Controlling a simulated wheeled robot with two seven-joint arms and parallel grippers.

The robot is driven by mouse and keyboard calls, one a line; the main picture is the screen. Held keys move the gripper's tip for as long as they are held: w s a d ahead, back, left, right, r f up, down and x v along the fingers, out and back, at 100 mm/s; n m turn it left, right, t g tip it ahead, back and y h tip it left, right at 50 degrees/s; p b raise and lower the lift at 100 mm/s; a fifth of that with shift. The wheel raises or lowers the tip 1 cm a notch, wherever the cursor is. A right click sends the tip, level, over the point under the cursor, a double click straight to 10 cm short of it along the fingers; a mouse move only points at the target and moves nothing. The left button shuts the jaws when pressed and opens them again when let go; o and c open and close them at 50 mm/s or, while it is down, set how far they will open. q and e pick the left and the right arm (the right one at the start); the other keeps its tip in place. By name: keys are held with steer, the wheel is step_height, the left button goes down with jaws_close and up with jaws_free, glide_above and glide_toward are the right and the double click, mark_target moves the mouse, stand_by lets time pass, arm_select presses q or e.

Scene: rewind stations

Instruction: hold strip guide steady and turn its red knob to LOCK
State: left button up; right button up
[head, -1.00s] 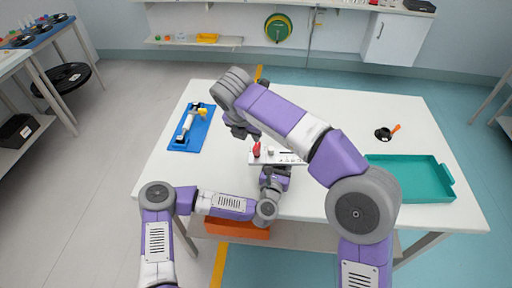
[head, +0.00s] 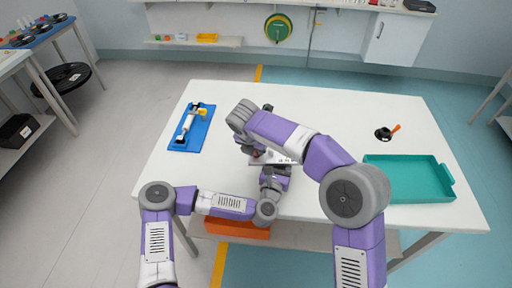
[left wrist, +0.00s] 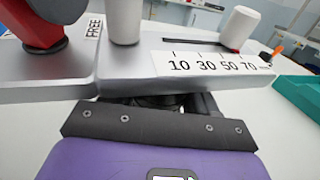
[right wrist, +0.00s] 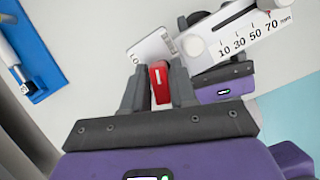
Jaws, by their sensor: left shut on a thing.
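The strip guide is a silver block with a scale of 10 to 70 mm; it shows in the left wrist view (left wrist: 130,68) and the right wrist view (right wrist: 240,36). My left gripper (head: 275,170) is shut on its near edge; the fingertips are mostly hidden under the block. The red knob (right wrist: 160,82) stands between the two fingers of my right gripper (right wrist: 159,90), which are open around it with little gap. In the left wrist view the knob (left wrist: 42,22) is beside the label FREE. In the head view my right arm mostly hides the knob.
A blue tray (head: 180,143) with a white and yellow part lies at the table's left. A teal tray (head: 445,195) is at the right, with a black part with an orange handle (head: 384,134) behind it. An orange bin (head: 240,229) is below the table. The table's back is clear.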

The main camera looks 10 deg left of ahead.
jaws_close()
steer(key=shift+n, duration=0.3)
steer(key=n+y, duration=0.1)
steer(key=n, duration=0.5)
steer(key=shift+n+y, duration=0.3)
steer(key=shift+y, duration=0.1)
arm_select(q)
steer(key=shift+d, duration=0.1)
arm_select(e)
steer(key=n+y, duration=0.1)
steer(key=n, duration=0.5)
steer(key=shift+a+g, duration=0.1)
steer(key=shift+g, duration=0.3)
steer(key=shift+n, duration=0.4)
jaws_free()
